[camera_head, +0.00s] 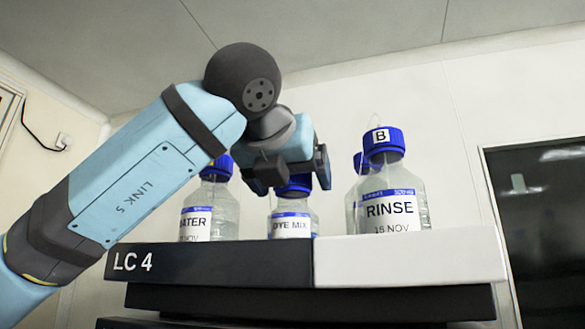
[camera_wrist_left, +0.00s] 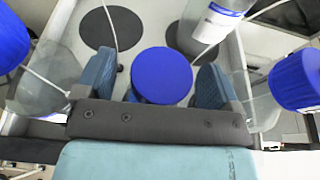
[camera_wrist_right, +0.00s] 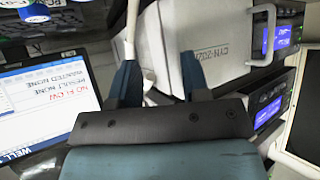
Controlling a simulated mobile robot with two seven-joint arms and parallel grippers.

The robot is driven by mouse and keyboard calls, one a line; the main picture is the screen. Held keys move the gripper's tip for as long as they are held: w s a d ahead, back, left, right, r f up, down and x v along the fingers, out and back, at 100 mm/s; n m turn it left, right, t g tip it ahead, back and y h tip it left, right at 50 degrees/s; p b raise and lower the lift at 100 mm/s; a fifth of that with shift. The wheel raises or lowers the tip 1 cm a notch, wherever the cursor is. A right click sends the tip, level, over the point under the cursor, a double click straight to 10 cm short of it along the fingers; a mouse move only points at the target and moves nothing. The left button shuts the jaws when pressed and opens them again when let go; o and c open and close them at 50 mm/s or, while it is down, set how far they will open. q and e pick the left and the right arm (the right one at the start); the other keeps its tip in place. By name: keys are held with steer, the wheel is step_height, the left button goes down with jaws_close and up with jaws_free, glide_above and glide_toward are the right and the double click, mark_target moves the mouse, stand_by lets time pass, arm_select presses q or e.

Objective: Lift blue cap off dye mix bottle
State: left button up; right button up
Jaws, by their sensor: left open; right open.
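The dye mix bottle (camera_head: 292,220) stands on top of the LC 4 stack, between two other labelled bottles. Its blue cap (camera_head: 296,184) is on it and partly hidden by my left gripper (camera_head: 292,172). In the left wrist view the round blue cap (camera_wrist_left: 162,75) lies between the two fingers of my left gripper (camera_wrist_left: 155,84). The fingers are open, with a gap on each side of the cap. My right gripper (camera_wrist_right: 162,82) is open and empty in the right wrist view, away from the bottles. It is out of the head view.
The water bottle (camera_head: 209,215) stands left of the dye mix bottle and the rinse bottle (camera_head: 392,205) stands right, both blue-capped. Another blue cap (camera_head: 360,163) shows behind the rinse bottle. Thin tubes rise near the bottles. A monitor (camera_wrist_right: 45,110) is beside my right gripper.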

arm_select(q)
steer(key=shift+w+d+f, duration=0.1)
steer(key=shift+w+f, duration=0.05)
steer(key=shift+w, duration=0.2)
steer(key=shift+s, duration=0.25)
steer(key=shift+c, duration=1.2)
steer(key=c, duration=0.8)
steer(key=shift+o, duration=0.2)
step_height(320, 180, up, 20)
